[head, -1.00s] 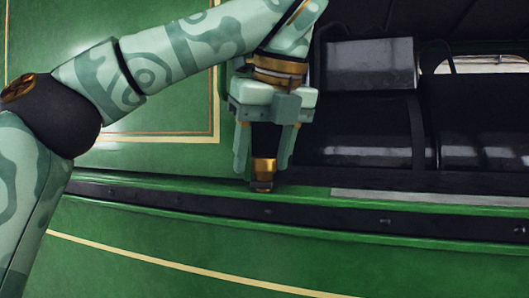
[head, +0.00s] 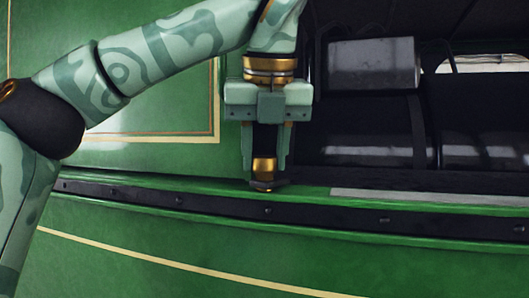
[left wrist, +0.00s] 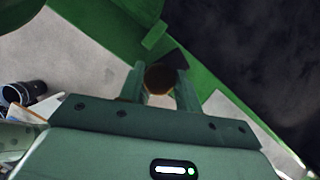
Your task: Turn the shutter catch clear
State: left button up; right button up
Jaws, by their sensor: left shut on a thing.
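The shutter catch (head: 264,168) stands upright on the green ledge at the left end of the dark opening. It has a dark upper part, a brass collar and a small foot at the ledge. My left gripper (head: 265,155) comes down on it from above, with a finger on each side, shut on its dark part. In the left wrist view the catch's round brass end (left wrist: 160,78) shows between the two fingers, with a dark piece beside it. The fingers hide part of the catch. My right gripper is in neither view.
Right of the catch is a dark opening with a grey box (head: 370,64) and a large black cylinder (head: 365,130). A black riveted strip (head: 330,215) runs below the green ledge. A green panel (head: 150,120) stands at left, behind my arm.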

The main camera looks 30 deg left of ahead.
pick_arm(q)
jog(key=m+h, duration=0.1)
jog(key=m, duration=0.2)
jog(key=m+t+h, duration=0.1)
jog(key=m, duration=0.2)
jog(key=shift+s+r, duration=0.1)
jog(key=shift+m, duration=0.4)
jog(key=o, duration=1)
jog(key=shift+c, duration=0.2)
jog(key=shift+s+d, duration=0.1)
jog(key=shift+s, duration=0.1)
jog(key=shift+a, duration=0.2)
jog(key=shift+r, duration=0.1)
jog(key=a+v, duration=0.1)
jog(key=v, duration=1.5)
jog(key=shift+s+d, duration=0.2)
jog(key=shift+d, duration=0.2)
